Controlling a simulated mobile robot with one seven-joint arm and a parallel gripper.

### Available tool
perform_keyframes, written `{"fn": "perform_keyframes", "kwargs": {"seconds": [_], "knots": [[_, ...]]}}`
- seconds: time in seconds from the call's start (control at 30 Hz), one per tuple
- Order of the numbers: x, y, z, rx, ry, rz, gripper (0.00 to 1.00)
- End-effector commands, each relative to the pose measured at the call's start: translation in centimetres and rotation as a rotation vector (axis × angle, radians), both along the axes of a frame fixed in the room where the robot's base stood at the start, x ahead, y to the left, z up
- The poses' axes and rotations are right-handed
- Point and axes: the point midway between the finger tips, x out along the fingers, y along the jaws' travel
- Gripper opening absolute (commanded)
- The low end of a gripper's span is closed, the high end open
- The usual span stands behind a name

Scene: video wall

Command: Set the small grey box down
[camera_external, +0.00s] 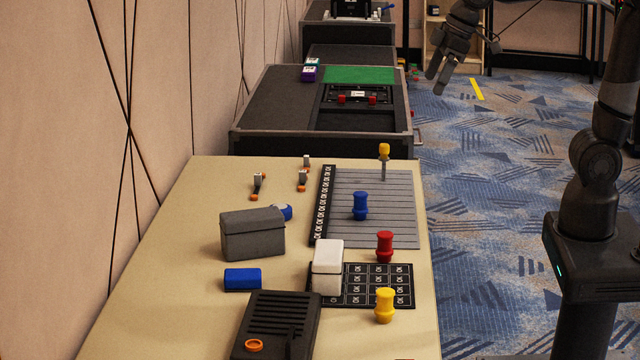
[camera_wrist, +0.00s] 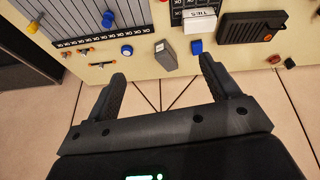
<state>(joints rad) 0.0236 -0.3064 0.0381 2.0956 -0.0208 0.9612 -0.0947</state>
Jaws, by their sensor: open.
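The small grey box (camera_external: 253,237) rests on the left part of the beige table, with a visible lid seam. It also shows in the wrist view (camera_wrist: 166,57), beyond the fingertips and between them in the picture. My gripper (camera_external: 437,78) is at the upper right of the external view, in the air above the floor, well away from the box. In the wrist view my gripper (camera_wrist: 162,70) has its two fingers wide apart with nothing held between them.
A round blue knob (camera_external: 285,212) is right behind the box, and a blue block (camera_external: 242,279) lies in front of it. A white box (camera_external: 327,266), a black slotted case (camera_external: 277,325) and several coloured pegs stand nearby. Bare tabletop (camera_external: 190,230) lies left of the box.

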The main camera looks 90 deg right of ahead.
Motion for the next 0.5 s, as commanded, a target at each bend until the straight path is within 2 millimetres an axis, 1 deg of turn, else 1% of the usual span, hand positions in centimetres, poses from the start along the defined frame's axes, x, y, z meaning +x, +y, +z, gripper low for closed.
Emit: {"fn": "perform_keyframes", "kwargs": {"seconds": [0.03, 0.2, 0.33, 0.4, 0.5], "knots": [[-2.2, 0.0, -0.2, 0.007, -0.015, -0.012, 0.81], [-8.2, -0.2, -1.8, 0.032, -0.056, -0.052, 0.81], [-11.7, -0.3, -3.4, 0.052, -0.079, -0.078, 0.81], [-13.1, -0.3, -4.2, 0.06, -0.09, -0.088, 0.81], [-14.3, -0.3, -5.0, 0.069, -0.098, -0.096, 0.81]]}}
